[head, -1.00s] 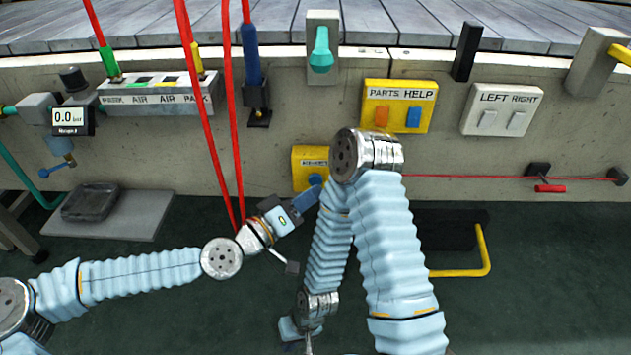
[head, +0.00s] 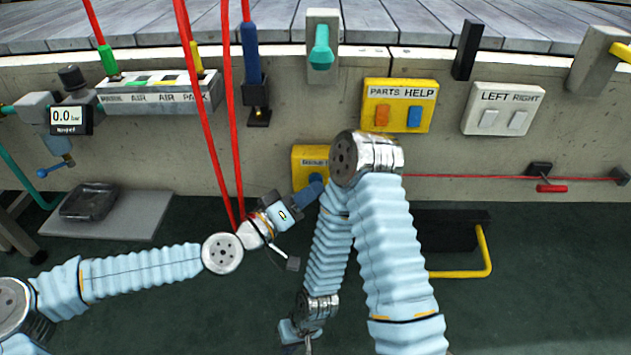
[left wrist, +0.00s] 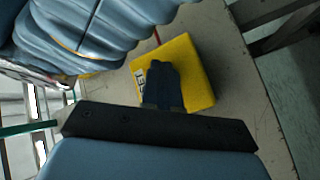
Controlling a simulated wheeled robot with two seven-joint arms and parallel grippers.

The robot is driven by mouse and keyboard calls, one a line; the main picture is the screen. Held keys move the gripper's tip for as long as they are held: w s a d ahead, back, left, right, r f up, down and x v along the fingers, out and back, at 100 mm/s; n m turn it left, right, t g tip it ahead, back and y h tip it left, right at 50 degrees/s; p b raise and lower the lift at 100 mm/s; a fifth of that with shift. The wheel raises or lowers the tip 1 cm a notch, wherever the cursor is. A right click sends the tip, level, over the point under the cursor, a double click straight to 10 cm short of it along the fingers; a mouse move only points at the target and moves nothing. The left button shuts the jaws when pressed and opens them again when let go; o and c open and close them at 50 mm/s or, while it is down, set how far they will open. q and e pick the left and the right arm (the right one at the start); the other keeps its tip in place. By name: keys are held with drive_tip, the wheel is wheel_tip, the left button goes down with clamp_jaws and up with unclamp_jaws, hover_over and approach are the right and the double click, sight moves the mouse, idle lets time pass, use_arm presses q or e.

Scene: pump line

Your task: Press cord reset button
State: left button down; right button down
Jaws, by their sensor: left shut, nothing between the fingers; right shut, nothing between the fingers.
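The yellow box (head: 302,153) is on the concrete wall, low in the middle of the head view. Its dark label is partly legible, and a little of a blue button (head: 316,177) shows below it. My left gripper (head: 314,187) is shut and empty, its tips at the button. In the left wrist view the yellow box (left wrist: 201,75) lies behind the shut fingers (left wrist: 163,80), which hide the button; whether they touch it cannot be told. My right gripper (head: 297,338) is low near the bottom edge, shut and pointing away from the box.
My right arm passes just right of the box. A red cord (head: 470,176) with a red tag (head: 551,188) runs along the wall to the right. A yellow PARTS HELP box (head: 399,105) is above. Red hoses (head: 232,130) hang left of the box. A yellow bar (head: 485,255) stands at lower right.

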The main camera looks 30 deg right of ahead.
use_arm(q)
drive_tip(key=shift+w+d, duration=0.1)
drive_tip(key=shift+w, duration=0.05)
idle(0.5)
drive_tip(key=shift+s+a, duration=0.45)
drive_tip(key=shift+s, duration=0.3)
drive_tip(key=shift+s, duration=0.1)
